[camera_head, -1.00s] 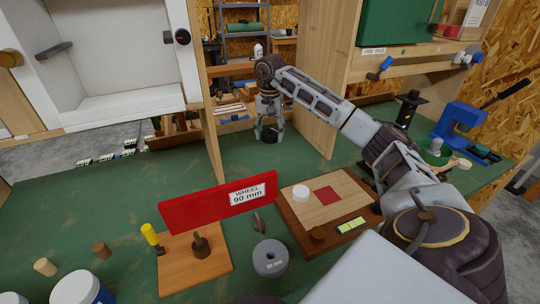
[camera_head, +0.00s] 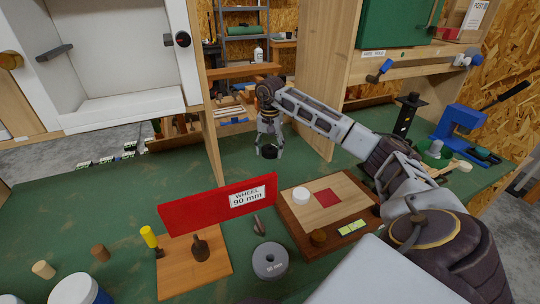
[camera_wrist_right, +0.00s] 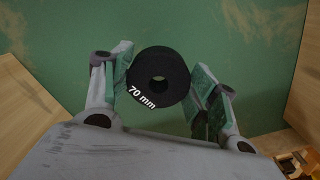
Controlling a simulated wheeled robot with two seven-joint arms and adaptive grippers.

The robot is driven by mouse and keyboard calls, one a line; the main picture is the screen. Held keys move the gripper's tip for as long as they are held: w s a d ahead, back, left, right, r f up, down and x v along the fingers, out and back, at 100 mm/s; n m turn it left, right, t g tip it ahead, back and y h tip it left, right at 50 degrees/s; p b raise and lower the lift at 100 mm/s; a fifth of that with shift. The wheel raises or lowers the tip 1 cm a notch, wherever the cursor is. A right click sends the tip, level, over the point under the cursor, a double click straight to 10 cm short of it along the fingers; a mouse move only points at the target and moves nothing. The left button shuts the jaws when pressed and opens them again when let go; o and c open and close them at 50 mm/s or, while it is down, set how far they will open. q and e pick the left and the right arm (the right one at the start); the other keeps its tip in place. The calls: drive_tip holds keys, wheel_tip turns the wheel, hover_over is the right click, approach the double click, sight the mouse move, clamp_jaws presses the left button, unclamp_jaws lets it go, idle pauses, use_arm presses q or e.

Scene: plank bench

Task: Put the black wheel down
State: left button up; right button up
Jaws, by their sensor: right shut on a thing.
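The black wheel (camera_head: 269,152) is between the fingers of my right gripper (camera_head: 270,146), low over the green bench top near its far edge. In the right wrist view the black wheel (camera_wrist_right: 150,66) shows its flat face, its centre hole and the print "70 mm". The two fingers of my right gripper (camera_wrist_right: 161,84) are on either side of the wheel, shut on it. I cannot tell whether the wheel touches the bench. My left gripper is not in view.
Wooden panels (camera_head: 322,90) stand right and left of the gripper. Nearer are a red sign (camera_head: 205,208) reading "WHEEL 90 mm", a grey wheel (camera_head: 270,272) and a wooden board (camera_head: 295,228) with a white disc.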

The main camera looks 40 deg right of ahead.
sight(270, 162)
drive_tip(key=shift+f, duration=1.5)
drive_tip(key=shift+f, duration=0.15)
drive_tip(key=o, duration=1.1)
drive_tip(key=shift+r, duration=0.2)
